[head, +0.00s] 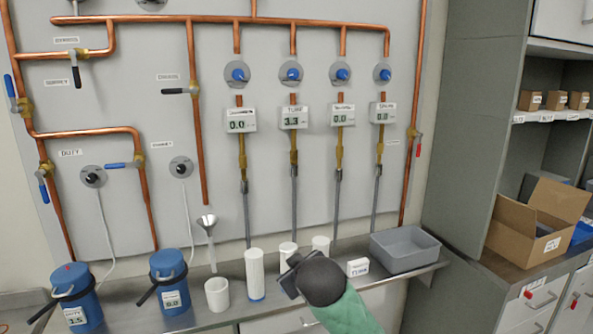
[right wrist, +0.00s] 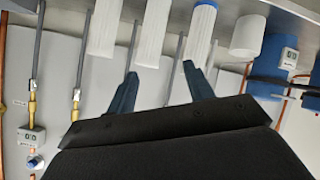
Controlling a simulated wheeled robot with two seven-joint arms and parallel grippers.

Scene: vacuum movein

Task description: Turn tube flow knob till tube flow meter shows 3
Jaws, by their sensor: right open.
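The tube flow meter (head: 294,117) is a small white box on the copper pipe; its display appears to read 3.3. Its blue tube flow knob (head: 291,72) sits on a round grey plate above it on the wall panel. My right gripper (head: 287,275) is low over the counter, well below the knob and apart from it. In the right wrist view its two dark fingers (right wrist: 160,88) are spread open, with a white cylinder (right wrist: 155,35) beyond them; I see nothing clamped. My left gripper is not in view.
Similar blue knobs and meters (head: 241,119) flank the tube one; the others read 0.0. White cylinders (head: 255,273), blue canisters (head: 170,284) and a grey bin (head: 404,251) stand on the counter. The panel's front around the knobs is clear.

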